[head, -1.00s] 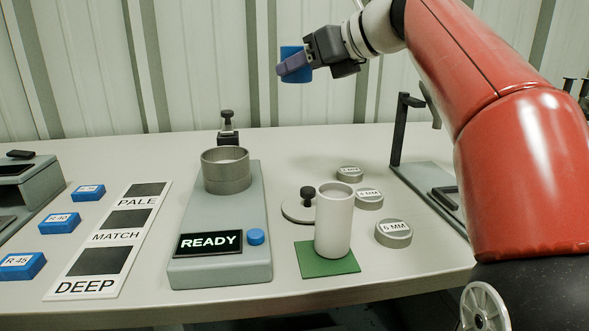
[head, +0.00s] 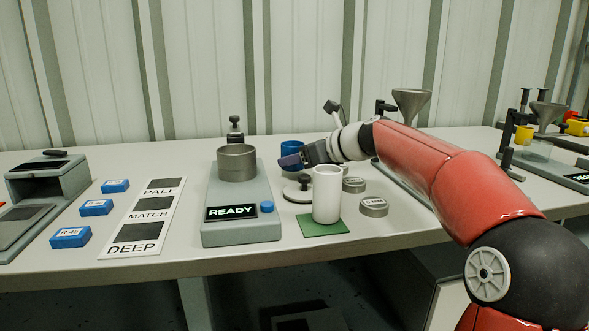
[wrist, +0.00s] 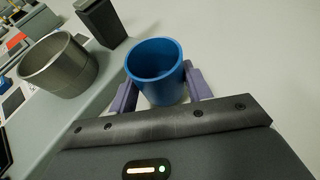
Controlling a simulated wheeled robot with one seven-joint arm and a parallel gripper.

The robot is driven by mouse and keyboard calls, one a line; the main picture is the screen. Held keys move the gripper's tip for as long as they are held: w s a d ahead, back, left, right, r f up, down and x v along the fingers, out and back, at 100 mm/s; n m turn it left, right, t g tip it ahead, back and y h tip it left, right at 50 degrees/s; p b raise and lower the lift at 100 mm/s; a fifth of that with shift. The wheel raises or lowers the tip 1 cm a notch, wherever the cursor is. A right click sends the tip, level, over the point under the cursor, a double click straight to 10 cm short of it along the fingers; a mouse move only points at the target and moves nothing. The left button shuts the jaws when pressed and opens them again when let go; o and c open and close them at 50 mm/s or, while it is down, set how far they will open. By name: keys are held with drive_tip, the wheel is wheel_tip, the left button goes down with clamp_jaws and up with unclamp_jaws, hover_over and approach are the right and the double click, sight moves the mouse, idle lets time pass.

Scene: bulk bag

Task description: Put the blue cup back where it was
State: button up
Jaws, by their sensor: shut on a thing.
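The blue cup (head: 292,150) is upright and empty in my gripper (head: 286,163), just right of the grey device with the READY display. In the wrist view the cup (wrist: 158,72) sits between the two purple fingers of my gripper (wrist: 160,88), which are shut on its sides. The cup is low over the back of the table, close to its surface. I cannot tell whether its base touches the table. My fingers hide part of the cup in the head view.
A white cylinder (head: 327,195) stands on a green mat (head: 322,228) in front of my gripper. A flat disc with a black knob (head: 304,183) and grey labelled weights (head: 373,207) are near. The table behind the cup is clear.

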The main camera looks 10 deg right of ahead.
wheel_tip(320, 180, down, 2)
drive_tip(key=shift+w+d, duration=0.1)
drive_tip(key=shift+r, duration=0.15)
drive_tip(key=o, duration=1.1)
drive_tip(key=shift+c, duration=0.2)
drive_tip(key=shift+r, duration=0.1)
drive_tip(key=b+v, duration=0.1)
drive_tip(key=v, duration=1.1)
